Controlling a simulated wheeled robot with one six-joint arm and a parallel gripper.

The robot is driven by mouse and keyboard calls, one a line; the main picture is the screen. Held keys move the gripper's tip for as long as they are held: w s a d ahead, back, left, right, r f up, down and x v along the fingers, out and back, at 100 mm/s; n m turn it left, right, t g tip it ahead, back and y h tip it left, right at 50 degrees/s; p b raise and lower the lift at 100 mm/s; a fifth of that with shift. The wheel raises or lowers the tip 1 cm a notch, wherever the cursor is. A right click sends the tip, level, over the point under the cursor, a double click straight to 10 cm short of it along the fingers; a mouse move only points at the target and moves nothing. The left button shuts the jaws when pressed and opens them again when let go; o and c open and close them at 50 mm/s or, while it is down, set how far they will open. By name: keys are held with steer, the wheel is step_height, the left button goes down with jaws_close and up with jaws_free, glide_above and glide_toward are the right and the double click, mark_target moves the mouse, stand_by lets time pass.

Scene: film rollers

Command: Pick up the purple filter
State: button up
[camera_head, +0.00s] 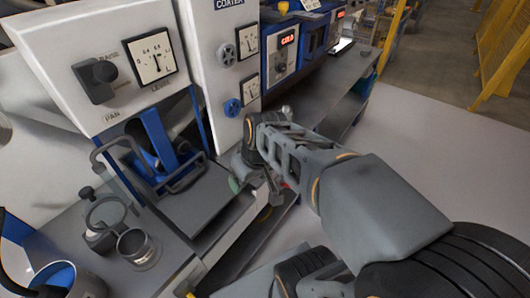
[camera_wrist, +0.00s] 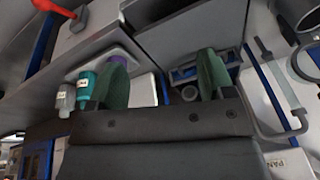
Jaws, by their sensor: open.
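A teal bottle (camera_wrist: 84,86) and a grey bottle (camera_wrist: 66,98) stand left of the fingers. A red-handled tool (camera_wrist: 52,9) lies farther left. In the head view, the coater panel (camera_head: 215,60), a metal handle (camera_head: 118,165) and a glass beaker (camera_head: 137,248) are nearby. Open floor lies right.

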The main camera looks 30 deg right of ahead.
steer(key=shift+o, duration=1.1)
steer(key=w+d+f+n+t+y+b, duration=0.1)
steer(key=w+d+n+y, duration=0.3)
steer(key=w+d, duration=0.4)
steer(key=shift+f+t+y+b, duration=0.3)
steer(key=shift+y+b, duration=0.25)
steer(key=shift+y, duration=0.05)
steer(key=w+d+n+t+y+b, duration=0.1)
steer(key=w+d+n+t+y, duration=0.2)
steer(key=d, duration=0.7)
steer(key=shift+n+t+h, duration=0.3)
steer(key=shift+t+h, duration=0.1)
steer(key=shift+t, duration=0.3)
steer(key=p+x, duration=0.1)
steer(key=x, duration=0.8)
steer(key=w+d+p+x, duration=0.1)
steer(key=x, duration=0.4)
steer(key=shift+w+r+p, duration=0.1)
steer(key=shift+w+p, duration=0.05)
steer(key=shift+p, duration=0.15)
steer(key=shift+c, duration=0.5)
steer(key=c, duration=1.2)
